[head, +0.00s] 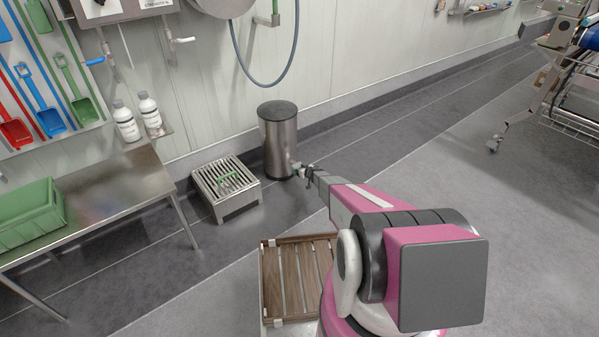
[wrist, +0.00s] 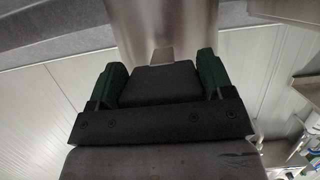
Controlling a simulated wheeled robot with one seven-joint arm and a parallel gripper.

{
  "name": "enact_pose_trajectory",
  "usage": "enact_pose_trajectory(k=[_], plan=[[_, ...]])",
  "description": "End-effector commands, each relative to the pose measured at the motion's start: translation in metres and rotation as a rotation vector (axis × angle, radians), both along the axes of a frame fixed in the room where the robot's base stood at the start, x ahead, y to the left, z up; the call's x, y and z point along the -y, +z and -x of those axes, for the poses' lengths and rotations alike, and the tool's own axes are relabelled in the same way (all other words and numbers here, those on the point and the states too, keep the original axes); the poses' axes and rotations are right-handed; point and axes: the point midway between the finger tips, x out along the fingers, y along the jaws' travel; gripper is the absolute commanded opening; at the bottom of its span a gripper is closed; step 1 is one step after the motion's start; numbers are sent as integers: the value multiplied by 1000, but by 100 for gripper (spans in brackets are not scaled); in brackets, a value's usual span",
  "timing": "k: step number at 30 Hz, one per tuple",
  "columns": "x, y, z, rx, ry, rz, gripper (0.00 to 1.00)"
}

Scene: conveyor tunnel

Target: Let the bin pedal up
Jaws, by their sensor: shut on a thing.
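The bin (head: 279,145) is a steel cylinder with a dark flat lid (head: 277,110), standing upright by the wall. The lid lies down on the top. My gripper (head: 301,168) is low at the bin's right front side. In the wrist view the bin's steel body (wrist: 165,22) fills the top middle. The dark pedal pad (wrist: 158,86), with a short grey stem toward the bin, sits between the two green fingers of my gripper (wrist: 160,78). The fingers are shut on the pad's sides. In the head view the pedal is mostly hidden by my gripper.
A slatted steel step (head: 226,187) with a green item on it stands left of the bin. A steel table (head: 110,195) with a green crate (head: 28,215) is farther left. A wooden slatted thing (head: 290,275) lies nearer. Floor at right is clear up to a conveyor frame (head: 570,80).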

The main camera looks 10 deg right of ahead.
Motion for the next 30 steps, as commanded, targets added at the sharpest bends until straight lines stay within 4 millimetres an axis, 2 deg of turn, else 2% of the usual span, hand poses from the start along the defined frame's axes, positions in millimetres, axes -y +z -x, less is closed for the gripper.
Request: enact_pose_trajectory(k=[6,7,9,20,26,30], plan=[[0,2,0,3,0,-7,32],[0,2,0,3,0,-7,78],[0,2,0,2,0,-6,100],[2,3,4,3,-1,-4,100],[12,10,22,1,-2,-4,100],[24,19,43,2,-2,-5,100]])
